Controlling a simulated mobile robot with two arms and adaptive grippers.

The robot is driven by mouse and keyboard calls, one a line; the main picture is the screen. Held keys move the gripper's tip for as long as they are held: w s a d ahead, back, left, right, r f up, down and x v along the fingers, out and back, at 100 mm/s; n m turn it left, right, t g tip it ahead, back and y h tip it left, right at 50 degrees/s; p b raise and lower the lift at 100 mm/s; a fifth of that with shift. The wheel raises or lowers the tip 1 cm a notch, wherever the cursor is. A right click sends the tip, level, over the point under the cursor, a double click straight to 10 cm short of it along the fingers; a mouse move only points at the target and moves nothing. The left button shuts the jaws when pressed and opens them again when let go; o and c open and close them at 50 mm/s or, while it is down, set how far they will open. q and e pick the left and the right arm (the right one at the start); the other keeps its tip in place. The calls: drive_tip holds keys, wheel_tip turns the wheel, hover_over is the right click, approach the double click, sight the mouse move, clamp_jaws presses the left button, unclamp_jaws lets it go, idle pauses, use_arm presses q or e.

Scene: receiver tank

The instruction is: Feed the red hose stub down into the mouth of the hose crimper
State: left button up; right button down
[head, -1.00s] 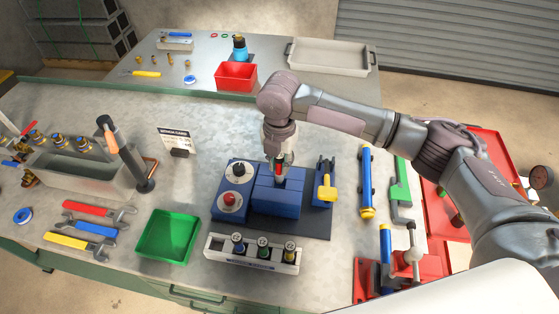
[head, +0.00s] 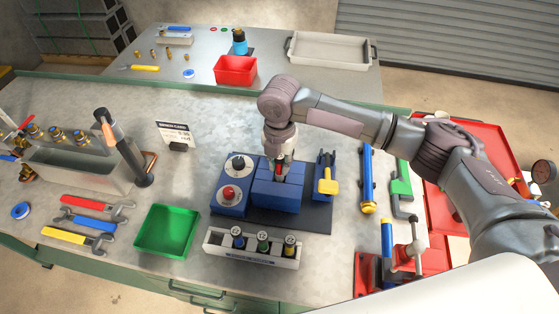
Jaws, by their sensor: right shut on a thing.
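The hose crimper (head: 277,196) is a blue block on a dark base plate, with its mouth in the top. My right gripper (head: 280,168) points down directly over the mouth, shut on the red hose stub (head: 281,160). Only a little red shows between the fingers. The stub's lower end and the mouth's opening are hidden by the fingers, so I cannot tell how far the stub is inside. My left gripper is not in view.
Blue units with a red knob (head: 229,192) stand left of the crimper, and a yellow-handled lever (head: 327,186) right. A white rack (head: 252,250) with several dies is in front. A green tray (head: 167,231) and wrenches (head: 92,223) lie left.

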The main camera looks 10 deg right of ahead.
drive_tip(key=shift+f, duration=0.25)
drive_tip(key=shift+f, duration=0.6)
drive_tip(key=c, duration=0.9)
unclamp_jaws()
drive_tip(key=shift+r, duration=0.1)
wheel_tip(320, 180, up, 6)
drive_tip(key=p, duration=0.6)
drive_tip(key=shift+p, duration=0.4)
